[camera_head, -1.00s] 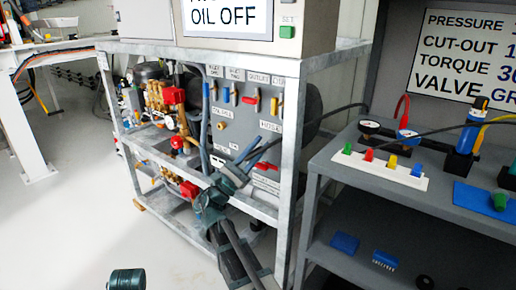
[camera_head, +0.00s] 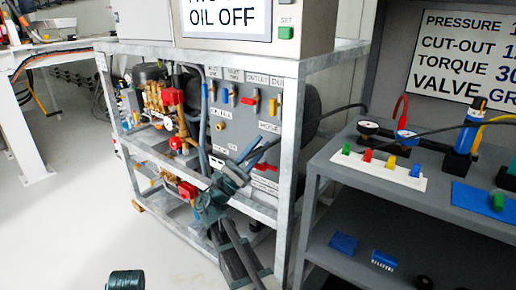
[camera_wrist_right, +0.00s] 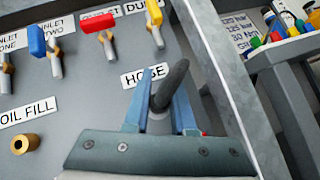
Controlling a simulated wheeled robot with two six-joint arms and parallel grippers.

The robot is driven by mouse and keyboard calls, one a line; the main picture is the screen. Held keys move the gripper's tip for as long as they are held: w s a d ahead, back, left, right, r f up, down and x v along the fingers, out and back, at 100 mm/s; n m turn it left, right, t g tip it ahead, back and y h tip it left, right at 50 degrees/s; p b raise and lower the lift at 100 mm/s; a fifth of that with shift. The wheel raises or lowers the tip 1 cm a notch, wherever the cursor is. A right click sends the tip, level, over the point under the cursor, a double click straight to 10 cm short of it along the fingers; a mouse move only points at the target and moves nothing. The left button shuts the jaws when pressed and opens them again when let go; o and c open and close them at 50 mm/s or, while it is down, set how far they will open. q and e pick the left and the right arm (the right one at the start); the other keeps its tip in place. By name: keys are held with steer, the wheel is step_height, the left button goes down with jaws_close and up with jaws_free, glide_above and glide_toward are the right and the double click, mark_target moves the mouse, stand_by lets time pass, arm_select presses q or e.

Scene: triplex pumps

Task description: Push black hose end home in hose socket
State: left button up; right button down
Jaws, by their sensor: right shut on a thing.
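My right gripper (camera_head: 259,152) reaches in front of the grey valve panel in the head view. In the right wrist view its two blue fingers (camera_wrist_right: 162,103) are shut on the black hose end (camera_wrist_right: 173,83), which stands between them at a slant. The hose socket is at the panel below the HOSE label (camera_wrist_right: 147,75). A pale ring shows there beside the hose, partly covered by hose and fingers. I cannot tell how deep the hose end sits.
A row of coloured valve handles, including a red one (camera_wrist_right: 100,25) and a yellow one (camera_wrist_right: 154,12), lies above the label. A brass oil fill fitting (camera_wrist_right: 25,143) is at left. A galvanized frame post (camera_head: 291,150) stands close to the right of my gripper.

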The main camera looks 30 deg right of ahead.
steer(key=shift+w+d, duration=0.25)
steer(key=shift+d, duration=0.35)
steer(key=c, duration=0.7)
jaws_free()
steer(key=shift+o, duration=0.2)
steer(key=b+v, duration=0.9)
steer(key=v, duration=0.4)
steer(key=shift+a+f, duration=0.3)
